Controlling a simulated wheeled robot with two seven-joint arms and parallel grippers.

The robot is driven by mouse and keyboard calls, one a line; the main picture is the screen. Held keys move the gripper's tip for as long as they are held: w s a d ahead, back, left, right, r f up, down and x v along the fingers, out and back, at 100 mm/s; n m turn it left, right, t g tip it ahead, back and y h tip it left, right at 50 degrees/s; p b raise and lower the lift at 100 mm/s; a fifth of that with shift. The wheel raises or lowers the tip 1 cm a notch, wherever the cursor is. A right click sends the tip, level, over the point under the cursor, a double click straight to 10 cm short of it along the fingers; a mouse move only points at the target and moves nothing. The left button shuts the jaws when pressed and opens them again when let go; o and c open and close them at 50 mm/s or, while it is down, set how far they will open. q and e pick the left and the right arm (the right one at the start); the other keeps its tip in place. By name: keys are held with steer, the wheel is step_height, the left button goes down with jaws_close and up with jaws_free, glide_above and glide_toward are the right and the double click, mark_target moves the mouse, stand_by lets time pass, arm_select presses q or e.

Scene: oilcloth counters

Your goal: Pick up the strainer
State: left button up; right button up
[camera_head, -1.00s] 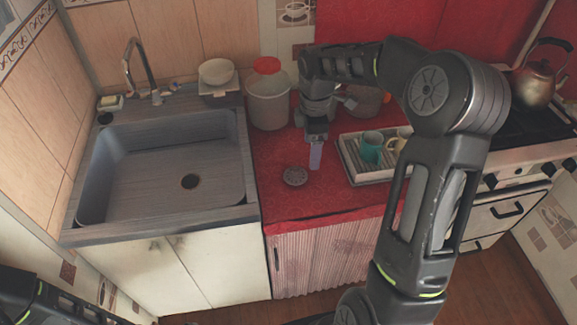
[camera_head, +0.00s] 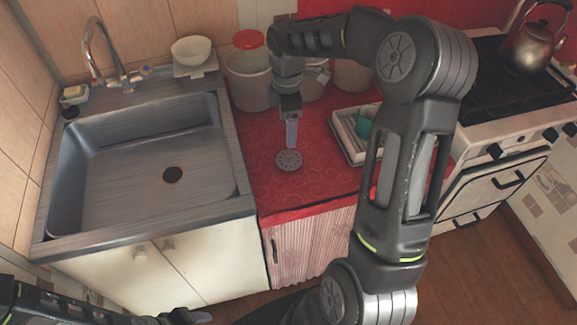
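The strainer (camera_head: 288,162) is a small, round, dark grey disc with holes. It lies flat on the red counter to the right of the sink. My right gripper (camera_head: 291,143) points down from above, its pale fingertips just behind the strainer's far edge in the picture. The fingers overlap in this view, so their opening is hidden, and contact with the strainer cannot be told. My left gripper (camera_head: 200,317) shows only partly at the bottom edge, away from the counter; its opening is unclear.
The grey sink (camera_head: 140,180) is left of the strainer. A red-lidded container (camera_head: 249,80) stands behind it. A tray (camera_head: 345,140) with a teal cup (camera_head: 363,126) stands to the right, partly behind my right arm. The red counter around the strainer is clear.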

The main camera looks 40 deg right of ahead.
steer(key=b, duration=0.3)
glide_above(288, 153)
step_height(288, 153, down, 4)
steer(key=shift+f, duration=0.1)
steer(key=shift+f, duration=1.25)
